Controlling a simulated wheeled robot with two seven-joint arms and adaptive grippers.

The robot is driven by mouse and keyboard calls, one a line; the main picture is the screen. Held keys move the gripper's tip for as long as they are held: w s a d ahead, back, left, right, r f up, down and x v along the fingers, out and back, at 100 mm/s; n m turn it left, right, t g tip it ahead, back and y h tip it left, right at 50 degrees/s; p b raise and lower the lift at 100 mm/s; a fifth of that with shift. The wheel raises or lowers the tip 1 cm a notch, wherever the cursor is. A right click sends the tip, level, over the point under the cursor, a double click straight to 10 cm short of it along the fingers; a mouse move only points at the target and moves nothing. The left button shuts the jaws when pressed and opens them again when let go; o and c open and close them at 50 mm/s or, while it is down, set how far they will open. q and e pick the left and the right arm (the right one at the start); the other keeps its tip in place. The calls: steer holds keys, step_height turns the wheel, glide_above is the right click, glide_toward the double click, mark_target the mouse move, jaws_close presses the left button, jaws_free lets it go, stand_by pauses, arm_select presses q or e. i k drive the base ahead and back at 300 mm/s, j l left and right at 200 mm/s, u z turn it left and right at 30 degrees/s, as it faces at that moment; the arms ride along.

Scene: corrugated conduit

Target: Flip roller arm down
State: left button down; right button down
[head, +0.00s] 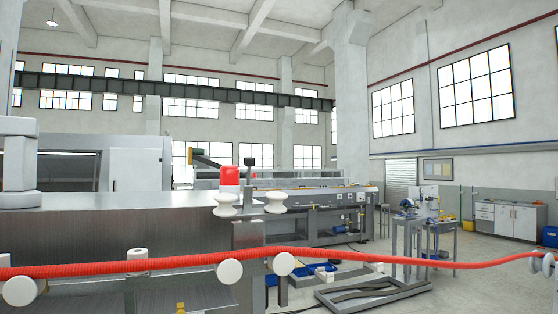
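A red corrugated conduit (130,266) runs across the front of the head view from the left edge to the right edge. It passes by white round rollers, one at far left (20,291) and a pair near the middle (229,271). Above, on the end of a grey metal machine top (120,214), stand two white spool-shaped rollers, a left one (227,210) and a right one (276,202). Between them a dark upright post with a knob (250,180) stands up; I cannot tell for certain that it is the roller arm. Neither of my grippers is in view.
A red-and-white cap-shaped object (229,177) stands behind the left spool. Another white roller (138,258) sits below the machine top. A low metal frame (370,290) stands on the floor at right.

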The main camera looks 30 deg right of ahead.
mark_target(225, 210)
steer(key=k+l, duration=0.1)
steer(key=l, duration=2.05)
steer(key=k, duration=0.05)
